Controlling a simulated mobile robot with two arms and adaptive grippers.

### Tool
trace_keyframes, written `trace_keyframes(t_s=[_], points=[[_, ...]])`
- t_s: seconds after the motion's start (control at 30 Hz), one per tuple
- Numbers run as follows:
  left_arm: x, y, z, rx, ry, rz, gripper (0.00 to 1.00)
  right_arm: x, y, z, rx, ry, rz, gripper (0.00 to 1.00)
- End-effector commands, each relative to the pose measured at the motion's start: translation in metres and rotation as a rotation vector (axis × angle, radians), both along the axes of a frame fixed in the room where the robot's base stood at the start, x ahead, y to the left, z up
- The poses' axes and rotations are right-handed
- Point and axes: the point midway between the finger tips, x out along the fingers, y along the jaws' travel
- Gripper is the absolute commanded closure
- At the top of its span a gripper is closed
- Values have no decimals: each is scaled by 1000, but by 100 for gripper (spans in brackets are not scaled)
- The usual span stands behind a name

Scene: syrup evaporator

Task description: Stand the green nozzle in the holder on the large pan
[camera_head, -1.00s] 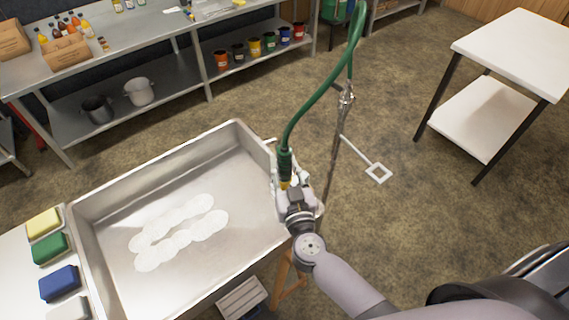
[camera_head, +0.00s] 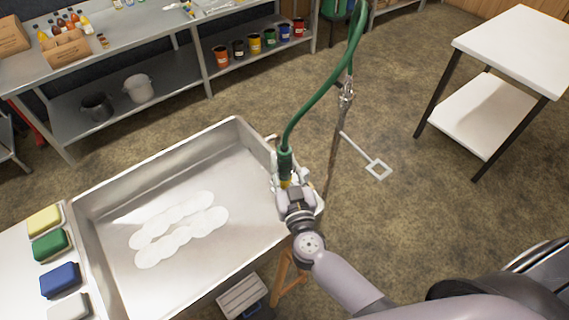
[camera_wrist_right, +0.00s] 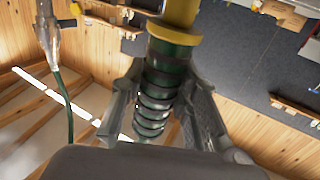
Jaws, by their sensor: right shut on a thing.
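My right gripper (camera_head: 287,180) is at the right edge of the large pan (camera_head: 105,190), shut on the green nozzle (camera_head: 284,162). The nozzle's green hose arches up and back from it in the head view. In the right wrist view the nozzle (camera_wrist_right: 158,92) is a dark green ribbed grip with a yellow collar, between the two fingers (camera_wrist_right: 165,105). The large pan is a shallow metal tray with white round patches on its floor. I cannot make out the holder; my gripper and hand cover part of that rim. My left gripper is not in view.
A metal stand (camera_head: 346,95) carries the hose behind the gripper. Coloured blocks (camera_head: 50,244) lie on a white surface left of the pan. A shelf bench (camera_head: 150,45) with bottles and pots stands behind.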

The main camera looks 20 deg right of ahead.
Motion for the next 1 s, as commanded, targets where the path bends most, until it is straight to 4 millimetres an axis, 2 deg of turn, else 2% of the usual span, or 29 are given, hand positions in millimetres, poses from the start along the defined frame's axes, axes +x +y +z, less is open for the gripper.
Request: trace_keyframes(t_s=[1.0], points=[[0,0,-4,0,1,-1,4,1,0,-12,0,-3,0,100]])
